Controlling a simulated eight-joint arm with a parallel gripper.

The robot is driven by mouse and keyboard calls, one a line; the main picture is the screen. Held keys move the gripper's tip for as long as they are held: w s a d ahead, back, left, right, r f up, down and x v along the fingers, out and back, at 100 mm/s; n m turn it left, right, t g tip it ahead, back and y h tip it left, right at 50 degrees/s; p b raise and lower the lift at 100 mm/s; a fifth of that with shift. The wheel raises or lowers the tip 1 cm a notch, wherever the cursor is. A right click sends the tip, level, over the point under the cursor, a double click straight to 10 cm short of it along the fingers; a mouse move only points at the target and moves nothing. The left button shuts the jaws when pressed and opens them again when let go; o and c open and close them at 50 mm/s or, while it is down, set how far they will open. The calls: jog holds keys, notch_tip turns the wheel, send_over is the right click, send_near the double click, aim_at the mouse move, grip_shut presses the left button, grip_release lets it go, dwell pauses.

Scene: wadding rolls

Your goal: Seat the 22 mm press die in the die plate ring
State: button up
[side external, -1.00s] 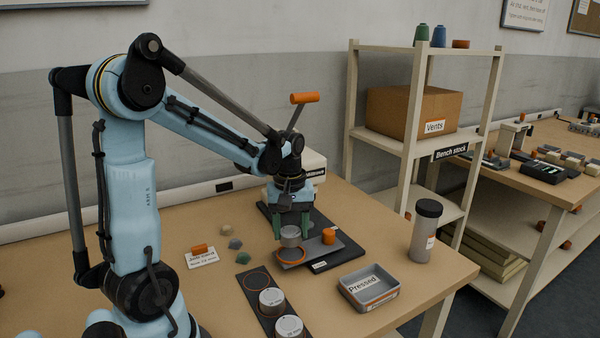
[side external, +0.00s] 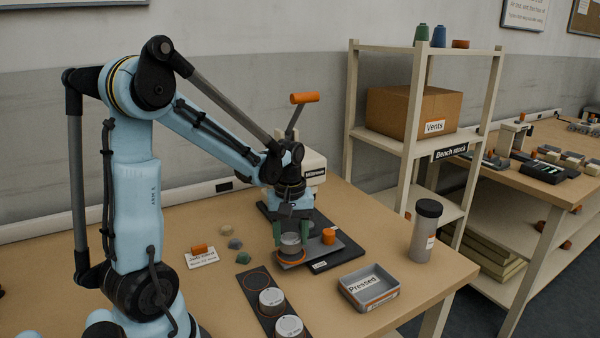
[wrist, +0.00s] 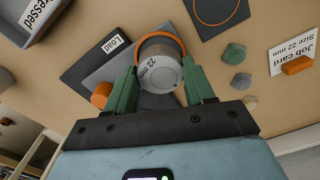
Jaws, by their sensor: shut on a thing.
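The 22 mm press die (side external: 290,244) is a grey metal cylinder, and its "22 mm" mark reads in the wrist view (wrist: 162,72). My gripper (side external: 290,234) is shut on it, a green finger on each side; the fingers also show in the wrist view (wrist: 158,66). The orange die plate ring (side external: 290,261) lies on the grey plate (side external: 325,252) directly under the die. In the wrist view the ring's orange arc (wrist: 163,37) curves around the die's far side. The die looks upright and very low over the ring; I cannot tell whether it touches bottom.
The press with an orange-handled lever (side external: 304,98) stands behind my gripper. An orange knob (side external: 329,236) is close on the right. A die rack (side external: 255,304) with two dies, a "Pressed" tray (side external: 369,288), a job card (side external: 202,258) and a lidded canister (side external: 425,230) stand around.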

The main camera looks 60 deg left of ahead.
jog(key=shift+f, duration=0.9)
dwell(0.7)
jog(key=o, duration=1.7)
jog(key=shift+r, duration=0.1)
jog(key=shift+r, duration=3.95)
